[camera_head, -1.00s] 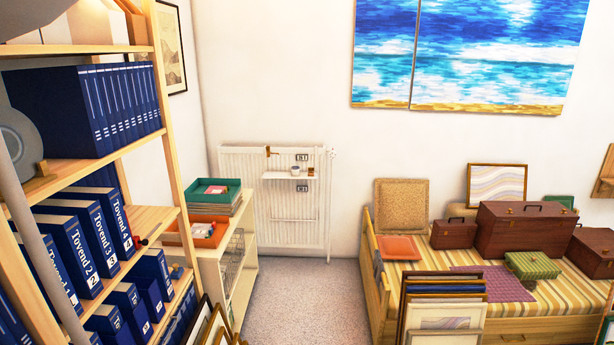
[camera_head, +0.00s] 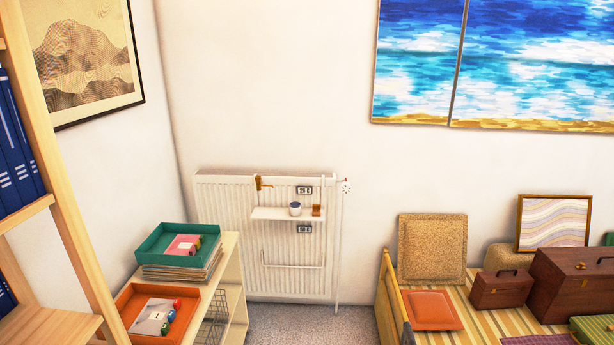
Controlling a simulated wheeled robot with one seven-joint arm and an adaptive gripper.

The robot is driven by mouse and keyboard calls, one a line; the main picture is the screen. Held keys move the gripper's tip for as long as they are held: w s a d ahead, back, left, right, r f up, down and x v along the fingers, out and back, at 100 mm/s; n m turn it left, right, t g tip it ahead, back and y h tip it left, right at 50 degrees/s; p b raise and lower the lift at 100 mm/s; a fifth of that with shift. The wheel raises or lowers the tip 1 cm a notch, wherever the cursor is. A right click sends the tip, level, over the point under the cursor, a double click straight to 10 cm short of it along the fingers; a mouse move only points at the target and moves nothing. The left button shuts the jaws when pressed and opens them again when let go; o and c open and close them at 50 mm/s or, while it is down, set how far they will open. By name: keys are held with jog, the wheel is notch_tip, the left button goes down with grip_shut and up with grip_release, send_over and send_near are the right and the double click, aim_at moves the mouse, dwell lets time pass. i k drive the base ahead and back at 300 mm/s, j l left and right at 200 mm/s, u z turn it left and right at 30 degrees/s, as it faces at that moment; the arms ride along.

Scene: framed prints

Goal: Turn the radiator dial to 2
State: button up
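The white radiator (camera_head: 225,230) stands against the far wall, left of the picture's middle. My gripper is not in view.
A low shelf (camera_head: 236,270) with a green tray (camera_head: 150,243) and an orange tray (camera_head: 125,300) stands left of the radiator. A bench with cases and cushions (camera_head: 433,250) stands right. A carpeted floor gap (camera_head: 310,325) lies between. A small shelf hangs on the radiator.

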aim_at(347, 188)
jog(key=i+z, duration=0.1)
jog(key=i, duration=0.95)
jog(key=i+j, duration=0.2)
jog(key=i, duration=0.8)
jog(key=l+z, duration=0.05)
